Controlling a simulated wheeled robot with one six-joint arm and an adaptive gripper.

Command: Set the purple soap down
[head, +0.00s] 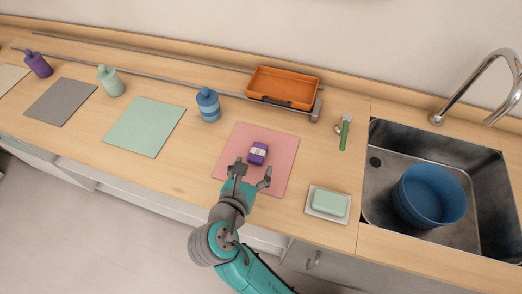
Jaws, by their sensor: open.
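The purple soap (258,153) is a small purple block with a pale label. It rests on the pink mat (281,178) on the wooden counter. My gripper (253,176) is open just in front of the soap, over the near part of the mat. Its fingers are spread, and the soap lies a little beyond their tips. I cannot tell exactly how high the fingers are above the mat.
A green soap on a white dish (317,212) sits right of the mat, near a green-handled tool (345,133). An orange tray (284,87) and blue bottle (208,105) stand behind. The sink (377,193) holds a blue bowl (428,196). The green mat (144,126) is bare.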

